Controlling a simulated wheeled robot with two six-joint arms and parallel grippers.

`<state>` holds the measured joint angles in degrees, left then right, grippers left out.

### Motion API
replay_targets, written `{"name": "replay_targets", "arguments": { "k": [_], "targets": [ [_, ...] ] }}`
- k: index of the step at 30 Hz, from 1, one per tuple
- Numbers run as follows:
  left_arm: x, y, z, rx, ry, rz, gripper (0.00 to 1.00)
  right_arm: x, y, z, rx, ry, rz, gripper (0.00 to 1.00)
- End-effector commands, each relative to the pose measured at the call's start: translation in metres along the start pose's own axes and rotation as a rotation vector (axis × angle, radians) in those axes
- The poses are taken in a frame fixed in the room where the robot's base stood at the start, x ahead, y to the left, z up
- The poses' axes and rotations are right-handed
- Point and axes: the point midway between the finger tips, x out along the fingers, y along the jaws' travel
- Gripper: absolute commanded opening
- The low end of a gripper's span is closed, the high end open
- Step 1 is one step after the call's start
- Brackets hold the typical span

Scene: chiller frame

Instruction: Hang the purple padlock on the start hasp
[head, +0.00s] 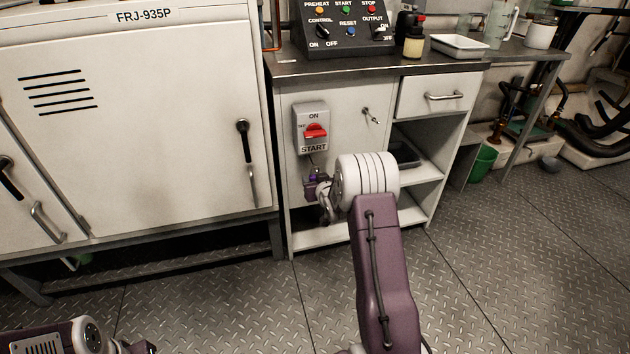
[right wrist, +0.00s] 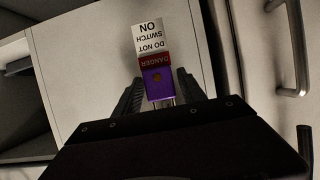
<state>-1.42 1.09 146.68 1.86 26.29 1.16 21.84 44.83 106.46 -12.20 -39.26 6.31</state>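The purple padlock (right wrist: 158,85) is between the fingers of my right gripper (right wrist: 160,92) in the right wrist view. The fingers appear closed on its sides. Its red and white danger label reads upside down there, and a bit of bright metal shows at its lower end. In the head view my right gripper (head: 318,188) is just below the grey START switch box (head: 311,128) with its red handle. A small dark hasp (head: 312,160) is under the box. I cannot tell whether the shackle touches it. My left gripper (head: 135,347) is partly cut off at the lower left.
The switch box is on a white cabinet (head: 345,100) with a keyed door, a drawer and open shelves. A control panel (head: 343,25) stands on its top. A large white unit (head: 150,120) is at left. The metal floor (head: 500,270) at right is clear.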

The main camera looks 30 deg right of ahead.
Motion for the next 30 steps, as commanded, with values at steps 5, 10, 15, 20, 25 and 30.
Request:
{"name": "replay_targets", "arguments": {
  "k": [5,10,15,20,25,30],
  "targets": [
    [0.000,0.000,0.000,0.000,0.000,0.000,0.35,0.000,0.000,0.000,0.000,0.000,0.000,0.60],
    [-0.001,0.000,0.000,0.000,0.000,0.000,0.35,-0.001,0.000,0.001,0.000,-0.003,0.000,0.60],
    [-0.017,0.000,-0.002,0.000,0.000,0.000,0.35,-0.025,0.000,-0.004,0.002,-0.005,0.001,0.60],
    [-0.032,0.001,-0.003,0.000,0.000,0.000,0.35,-0.059,0.000,-0.004,0.001,-0.004,0.001,0.60],
    [-0.041,0.001,-0.004,0.000,0.000,0.000,0.35,-0.084,0.000,-0.002,0.000,-0.001,0.001,0.60],
    [-0.041,0.001,-0.004,0.000,0.000,0.000,0.35,-0.091,0.000,0.000,0.000,-0.001,0.000,0.60]
  ]
}}
